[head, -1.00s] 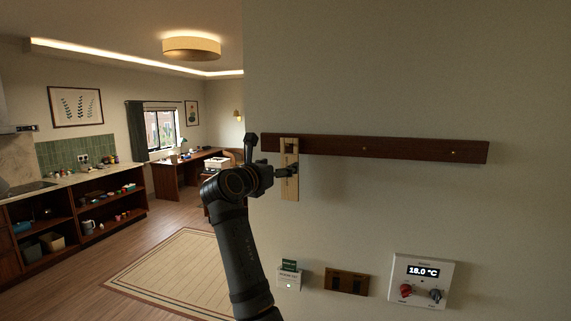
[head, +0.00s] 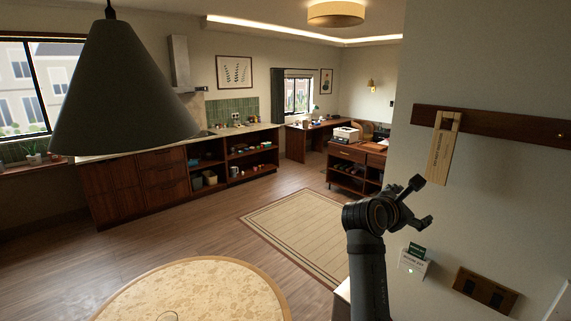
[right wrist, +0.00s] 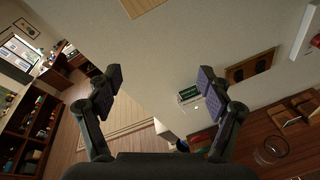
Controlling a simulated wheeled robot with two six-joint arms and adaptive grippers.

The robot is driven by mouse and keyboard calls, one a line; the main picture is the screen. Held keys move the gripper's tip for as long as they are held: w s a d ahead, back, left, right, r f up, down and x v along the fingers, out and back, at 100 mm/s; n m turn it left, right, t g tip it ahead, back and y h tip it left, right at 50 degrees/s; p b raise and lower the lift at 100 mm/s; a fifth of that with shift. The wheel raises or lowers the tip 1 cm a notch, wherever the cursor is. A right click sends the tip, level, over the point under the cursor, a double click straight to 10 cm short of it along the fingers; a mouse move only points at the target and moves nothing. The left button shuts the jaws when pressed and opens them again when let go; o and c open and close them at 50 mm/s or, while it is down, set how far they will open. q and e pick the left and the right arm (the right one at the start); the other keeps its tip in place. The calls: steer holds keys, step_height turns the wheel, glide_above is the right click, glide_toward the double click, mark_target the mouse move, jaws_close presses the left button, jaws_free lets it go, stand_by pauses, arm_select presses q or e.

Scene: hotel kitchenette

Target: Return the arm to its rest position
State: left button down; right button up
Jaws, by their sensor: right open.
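My right arm rises from the lower right of the head view, and its gripper (head: 420,203) is open and empty, in front of the wall. In the right wrist view the two fingers of the right gripper (right wrist: 156,84) stand wide apart with nothing between them. A light wooden tag (head: 440,155) hangs from the dark peg rail (head: 495,123), above and to the right of the gripper and apart from it. My left gripper is not in view.
A card holder (head: 412,265) and a dark wooden wall plate (head: 485,291) are on the wall close to the gripper. A round table (head: 190,290) is at the bottom, under a grey lamp shade (head: 122,95). Open floor and a rug (head: 300,238) lie beyond.

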steer(key=s+f+m+g+y, duration=0.1)
steer(key=s+f+m+y, duration=0.25)
steer(key=f, duration=0.75)
steer(key=s+f+m+y, duration=0.2)
steer(key=s+f+m, duration=0.3)
steer(key=f, duration=0.6)
steer(key=s+a+f+m+g+y, duration=0.1)
steer(key=s+a+f+m+y, duration=0.15)
steer(key=s+f, duration=0.4)
steer(key=s+a+f+m+g+y, duration=0.2)
steer(key=s+a+f+m, duration=0.15)
steer(key=s, duration=0.55)
steer(key=s+a+f+m+g+y, duration=0.1)
steer(key=s+a+f+m+y, duration=0.2)
steer(key=s, duration=0.4)
step_height(320, 180, down, 31)
steer(key=d+m+g+h+b, duration=0.1)
steer(key=d+m+g+b, duration=0.15)
steer(key=b, duration=0.45)
steer(key=s+f+b, duration=0.3)
steer(key=s+f, duration=0.7)
steer(key=f, duration=0.3)
steer(key=s+d+f+b, duration=0.1)
steer(key=s+f+b, duration=0.2)
steer(key=s+f, duration=0.7)
step_height(320, 180, down, 3)
steer(key=shift+s+d+r+n, duration=0.1)
steer(key=shift+s+d+n, duration=0.2)
steer(key=shift+s, duration=0.05)
